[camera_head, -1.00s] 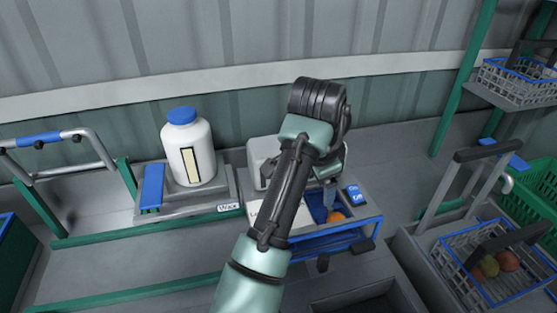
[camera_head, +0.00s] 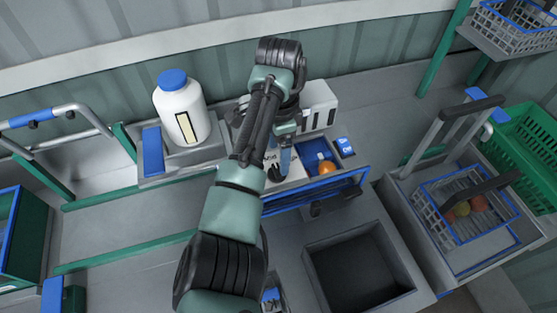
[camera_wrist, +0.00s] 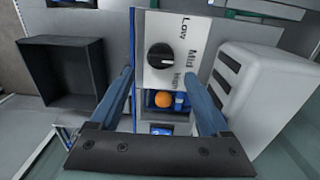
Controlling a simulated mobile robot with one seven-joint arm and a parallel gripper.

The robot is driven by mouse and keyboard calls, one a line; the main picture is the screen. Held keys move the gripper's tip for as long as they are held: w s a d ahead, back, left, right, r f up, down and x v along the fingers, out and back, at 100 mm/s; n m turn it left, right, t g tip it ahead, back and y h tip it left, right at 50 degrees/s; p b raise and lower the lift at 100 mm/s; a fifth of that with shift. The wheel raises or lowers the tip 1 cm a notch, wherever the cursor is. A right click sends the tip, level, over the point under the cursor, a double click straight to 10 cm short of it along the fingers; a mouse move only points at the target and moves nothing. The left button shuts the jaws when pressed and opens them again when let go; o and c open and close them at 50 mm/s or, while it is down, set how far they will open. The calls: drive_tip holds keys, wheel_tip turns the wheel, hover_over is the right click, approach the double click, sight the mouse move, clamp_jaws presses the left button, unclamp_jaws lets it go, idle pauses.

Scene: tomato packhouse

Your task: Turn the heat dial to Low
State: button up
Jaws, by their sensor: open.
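The heat dial (camera_wrist: 160,56) is a round black knob on a white panel (camera_wrist: 178,78) lettered Low, Mid and High. In the wrist view the lettering runs down the knob's right side, with Low at the top. A thin pale mark shows on the knob, but I cannot tell surely which word it points to. My gripper (camera_wrist: 158,76) is open, its two blue fingers apart on either side of the panel's image, with nothing between them. In the head view my gripper (camera_head: 280,165) is over the panel and partly hides it; contact with the dial cannot be told.
A blue-edged tray with an orange fruit (camera_head: 326,168) and a blue On/Off switch (camera_head: 345,147) are right of the panel. A pale slotted housing (camera_head: 318,104) stands behind. A blue-capped white bottle (camera_head: 181,110) is left. An empty dark bin (camera_head: 360,270) is in front.

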sight(277, 167)
wheel_tip(277, 167, down, 5)
drive_tip(key=shift+p, duration=0.3)
clamp_jaws()
idle(0.4)
drive_tip(key=shift+n, duration=0.3)
drive_tip(key=n+p, duration=0.1)
drive_tip(key=n, duration=0.3)
drive_tip(key=shift+w+r+n+p, duration=0.1)
drive_tip(key=shift+w+n+p, duration=0.05)
drive_tip(key=shift+n+p, duration=0.2)
drive_tip(key=n+p, duration=0.1)
drive_tip(key=n, duration=0.5)
drive_tip(key=shift+w+a+n, duration=0.1)
drive_tip(key=shift+a+n, duration=0.05)
drive_tip(key=shift+n, duration=0.1)
